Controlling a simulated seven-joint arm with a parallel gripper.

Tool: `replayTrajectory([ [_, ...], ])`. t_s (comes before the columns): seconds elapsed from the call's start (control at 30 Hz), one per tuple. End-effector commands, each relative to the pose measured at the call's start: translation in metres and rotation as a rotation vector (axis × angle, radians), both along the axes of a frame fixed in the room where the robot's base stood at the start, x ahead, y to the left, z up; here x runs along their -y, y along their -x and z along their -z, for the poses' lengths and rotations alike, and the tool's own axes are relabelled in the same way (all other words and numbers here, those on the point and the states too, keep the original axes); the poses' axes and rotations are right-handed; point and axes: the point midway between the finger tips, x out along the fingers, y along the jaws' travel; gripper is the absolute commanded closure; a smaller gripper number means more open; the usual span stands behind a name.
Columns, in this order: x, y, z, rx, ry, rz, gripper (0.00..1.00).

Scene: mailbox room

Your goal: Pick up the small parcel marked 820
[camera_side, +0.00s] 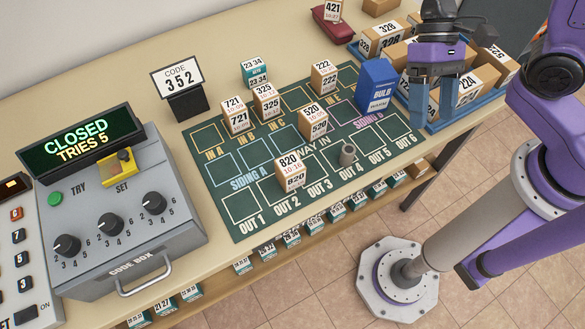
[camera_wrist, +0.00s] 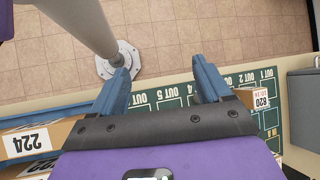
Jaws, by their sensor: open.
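The small parcel marked 820 (camera_side: 291,171) is a tan cardboard cube with white labels. It stands on the green mat (camera_side: 245,226) around the OUT 2 and OUT 3 spaces. It also shows in the wrist view (camera_wrist: 261,97) at the right, partly hidden behind my gripper's body. My gripper (camera_side: 431,122) has blue fingers, spread apart and empty. In the wrist view the fingers (camera_wrist: 163,75) point toward the table's front edge and the floor.
Near the 820 parcel stand a small grey cylinder (camera_side: 347,154) and the 520 parcel (camera_side: 312,121). Parcels 721 (camera_side: 236,116), 325 (camera_side: 267,103) and 222 (camera_side: 324,77) stand farther back. A blue BULB box (camera_side: 376,86) stands between my gripper and the mat's middle. The grey code box (camera_side: 125,225) is at left.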

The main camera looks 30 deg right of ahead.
Motion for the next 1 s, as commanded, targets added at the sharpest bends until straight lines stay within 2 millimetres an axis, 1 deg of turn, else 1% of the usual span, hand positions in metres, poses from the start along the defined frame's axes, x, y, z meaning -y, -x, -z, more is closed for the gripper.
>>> replayTrajectory([
  [0.3, -0.038, -0.014, 0.008, -0.182, -0.027, 0.327, 0.22],
  [0.6, -0.068, -0.03, 0.016, -0.335, -0.069, 0.644, 0.22],
  [0.8, -0.083, -0.041, 0.023, -0.428, -0.106, 0.856, 0.22],
  [1.0, -0.093, -0.052, 0.031, -0.518, -0.147, 1.074, 0.22],
])
